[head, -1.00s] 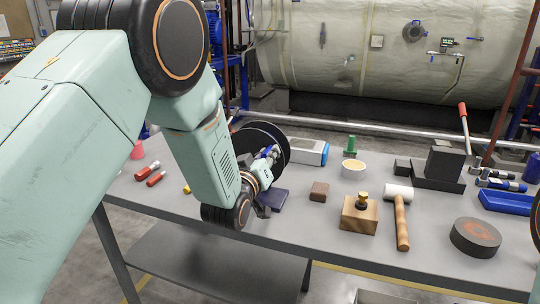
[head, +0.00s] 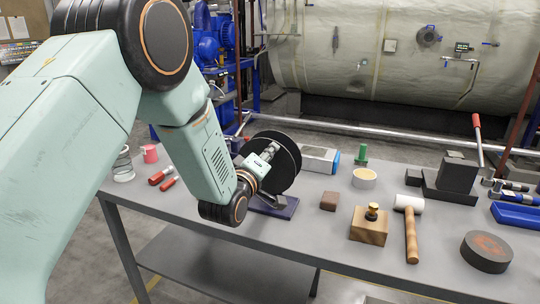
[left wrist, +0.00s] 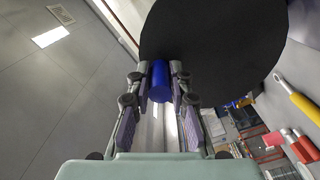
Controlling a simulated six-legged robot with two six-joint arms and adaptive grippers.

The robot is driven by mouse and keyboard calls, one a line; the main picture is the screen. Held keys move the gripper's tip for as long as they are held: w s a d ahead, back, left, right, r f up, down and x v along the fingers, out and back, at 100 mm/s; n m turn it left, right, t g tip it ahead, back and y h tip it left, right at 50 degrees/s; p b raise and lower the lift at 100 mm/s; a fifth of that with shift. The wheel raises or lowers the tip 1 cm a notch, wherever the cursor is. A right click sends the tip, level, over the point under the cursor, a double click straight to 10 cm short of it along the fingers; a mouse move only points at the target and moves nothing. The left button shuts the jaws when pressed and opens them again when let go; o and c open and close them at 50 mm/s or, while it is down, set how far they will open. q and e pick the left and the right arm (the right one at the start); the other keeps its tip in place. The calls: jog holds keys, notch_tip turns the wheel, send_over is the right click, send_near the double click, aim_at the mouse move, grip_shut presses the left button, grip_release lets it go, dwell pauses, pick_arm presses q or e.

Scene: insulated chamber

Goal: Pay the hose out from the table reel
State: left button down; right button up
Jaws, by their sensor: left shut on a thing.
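The table reel (head: 287,150) stands on the grey table, a black round disc on a dark blue base (head: 276,207). My left gripper (head: 270,152) is at the near face of the reel, partly hidden by its own wrist. In the left wrist view the reel's black disc (left wrist: 215,35) fills the upper middle. There my left gripper (left wrist: 160,72) is shut on a blue cylindrical piece (left wrist: 160,90) that stands out in front of the disc. I cannot tell any hose apart. My right gripper is out of view.
Red-handled tools (head: 163,177) and a red cup (head: 149,153) lie left of the reel. A large tank (head: 390,60) is behind.

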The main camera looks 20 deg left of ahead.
pick_arm(q)
jog(key=shift+r, duration=0.1)
dwell(0.3)
jog(key=c, duration=1.2)
grip_release()
jog(key=s, duration=1.2)
jog(key=shift+a, duration=0.2)
